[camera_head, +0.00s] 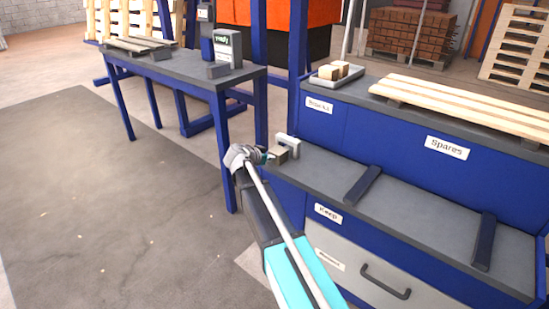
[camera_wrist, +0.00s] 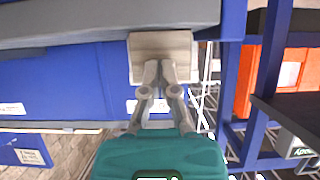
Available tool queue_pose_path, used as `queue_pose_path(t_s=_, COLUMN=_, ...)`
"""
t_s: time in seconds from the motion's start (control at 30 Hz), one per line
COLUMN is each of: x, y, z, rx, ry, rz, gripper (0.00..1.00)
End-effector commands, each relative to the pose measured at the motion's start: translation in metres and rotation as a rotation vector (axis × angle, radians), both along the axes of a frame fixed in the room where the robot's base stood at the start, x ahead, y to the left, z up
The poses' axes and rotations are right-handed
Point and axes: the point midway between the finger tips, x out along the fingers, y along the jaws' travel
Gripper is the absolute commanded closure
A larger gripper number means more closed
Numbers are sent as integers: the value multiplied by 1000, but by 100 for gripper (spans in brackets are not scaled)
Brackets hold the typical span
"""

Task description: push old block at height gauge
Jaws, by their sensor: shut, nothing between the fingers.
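A small wooden block (camera_head: 278,156) sits at the left end of the grey lower bench top, right by the pale height gauge (camera_head: 289,143). The gauge looks like a small upright arch; the block partly covers it. My gripper (camera_head: 263,156) is at the block's left side, with its fingers pointing at it. In the wrist view the block (camera_wrist: 160,45) is straight ahead, and the closed fingertips of my gripper (camera_wrist: 161,66) overlap its near face. They look in contact or very close; I cannot tell which. The fingers are together and hold nothing.
A grey tray (camera_head: 322,82) with wooden blocks (camera_head: 333,70) stands on the upper blue shelf, left of pale slats (camera_head: 462,104). Dark bars (camera_head: 362,186) cross the lower bench top. A separate blue-legged table (camera_head: 185,66) stands at back left. The floor at left is clear.

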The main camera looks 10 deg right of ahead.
Motion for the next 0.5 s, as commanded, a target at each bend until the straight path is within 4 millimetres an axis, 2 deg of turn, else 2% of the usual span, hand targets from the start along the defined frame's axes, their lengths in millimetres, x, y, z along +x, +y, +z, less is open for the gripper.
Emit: queue_pose_path(t_s=0.5, x=6, y=-8, z=0, rx=0, ry=0, rz=0, gripper=100)
